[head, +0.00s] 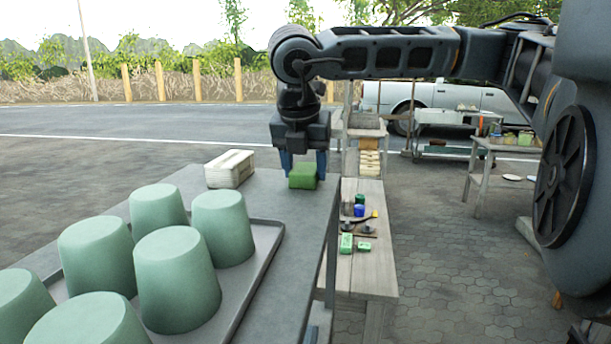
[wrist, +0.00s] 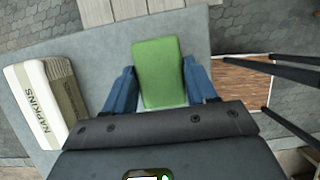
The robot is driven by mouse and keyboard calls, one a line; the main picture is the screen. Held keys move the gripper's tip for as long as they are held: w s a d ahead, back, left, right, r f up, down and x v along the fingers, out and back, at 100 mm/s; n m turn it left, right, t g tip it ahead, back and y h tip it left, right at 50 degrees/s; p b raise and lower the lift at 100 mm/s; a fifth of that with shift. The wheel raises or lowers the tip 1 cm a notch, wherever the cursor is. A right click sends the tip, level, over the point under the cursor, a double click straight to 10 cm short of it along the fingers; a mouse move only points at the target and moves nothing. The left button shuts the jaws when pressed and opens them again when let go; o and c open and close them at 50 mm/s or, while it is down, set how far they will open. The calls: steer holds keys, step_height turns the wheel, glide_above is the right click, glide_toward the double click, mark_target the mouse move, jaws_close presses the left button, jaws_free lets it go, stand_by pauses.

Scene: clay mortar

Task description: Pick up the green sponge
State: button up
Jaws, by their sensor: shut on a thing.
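The green sponge (head: 303,176) is at the far end of the grey table, near its right edge. My gripper (head: 304,167) points down over it, with a blue finger on each side. In the wrist view the sponge (wrist: 158,72) lies lengthwise between the two blue fingertips of my gripper (wrist: 160,88). The gripper is shut on the sponge. I cannot tell from these views whether the sponge touches the tabletop or is slightly above it.
A napkin pack (head: 230,169) lies left of the sponge; it also shows in the wrist view (wrist: 44,100). Several pale green cups stand upside down on a grey tray (head: 262,250) nearer me. A lower wooden bench (head: 372,268) with small items stands to the right.

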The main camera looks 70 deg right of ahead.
mark_target(305, 168)
steer(key=shift+c, duration=1.3)
step_height(305, 168, up, 10)
steer(key=p, duration=0.1)
steer(key=shift+p, duration=0.4)
steer(key=o, duration=0.5)
steer(key=c, duration=0.4)
